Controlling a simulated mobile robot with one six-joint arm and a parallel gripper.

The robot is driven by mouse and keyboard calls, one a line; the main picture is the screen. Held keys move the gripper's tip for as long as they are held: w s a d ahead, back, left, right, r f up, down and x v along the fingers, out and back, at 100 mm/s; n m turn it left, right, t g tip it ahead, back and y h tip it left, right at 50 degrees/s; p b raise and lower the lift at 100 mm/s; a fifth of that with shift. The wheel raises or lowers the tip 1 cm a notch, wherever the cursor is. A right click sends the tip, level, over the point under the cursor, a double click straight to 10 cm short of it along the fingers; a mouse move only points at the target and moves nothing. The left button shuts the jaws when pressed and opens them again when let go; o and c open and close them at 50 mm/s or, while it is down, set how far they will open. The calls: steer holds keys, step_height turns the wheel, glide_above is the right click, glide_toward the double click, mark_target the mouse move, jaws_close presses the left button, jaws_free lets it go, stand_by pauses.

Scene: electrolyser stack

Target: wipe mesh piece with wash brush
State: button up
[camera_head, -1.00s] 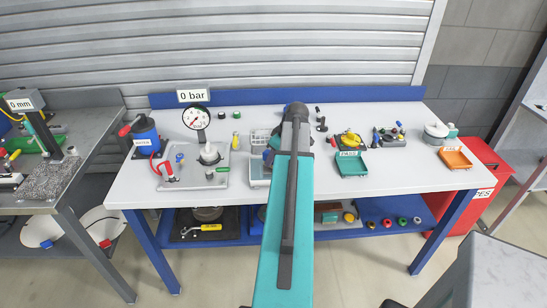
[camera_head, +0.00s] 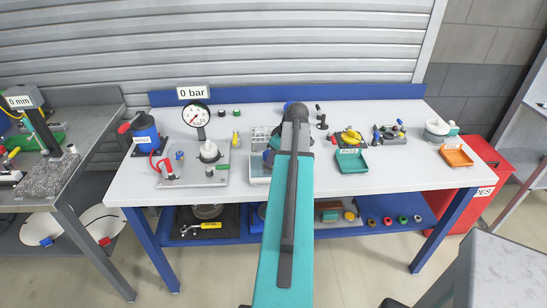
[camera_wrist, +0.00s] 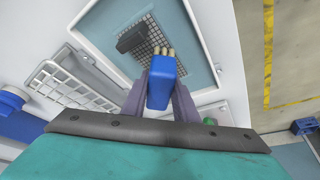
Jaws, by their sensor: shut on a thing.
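My gripper (camera_wrist: 161,92) is shut on the wash brush (camera_wrist: 161,80), a blue block with tan tufts at its far end, in the wrist view. The brush is over a pale tray with a blue-grey inside (camera_wrist: 198,50). The mesh piece (camera_wrist: 154,46), a fine grid, lies in this tray just beyond the tufts, with a dark grey block (camera_wrist: 132,37) at its left. I cannot tell whether the tufts touch the mesh. In the head view my arm hides the gripper, the brush and the mesh; only the tray's left part (camera_head: 259,176) shows.
A white wire rack (camera_wrist: 75,85) stands left of the tray. A pressure gauge (camera_head: 196,115) on a plate is further left on the bench. A teal tray (camera_head: 351,162) and an orange tray (camera_head: 457,158) are to the right. The bench's front right is clear.

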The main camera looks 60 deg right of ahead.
steer(key=shift+o, duration=0.2)
steer(key=shift+s+d, duration=0.85)
steer(key=shift+s, duration=0.2)
steer(key=shift+s+d+r, duration=0.1)
steer(key=shift+s+d, duration=0.35)
steer(key=shift+s, duration=0.15)
jaws_close()
steer(key=shift+w+a, duration=0.1)
steer(key=shift+w+a+b, duration=0.15)
steer(key=shift+w+a, duration=0.45)
steer(key=shift+w, duration=0.2)
steer(key=shift+w+a+b, duration=0.15)
steer(key=shift+w+a, duration=0.45)
steer(key=shift+w, duration=0.15)
steer(key=shift+r+p, duration=1.5)
steer(key=shift+r, duration=1.5)
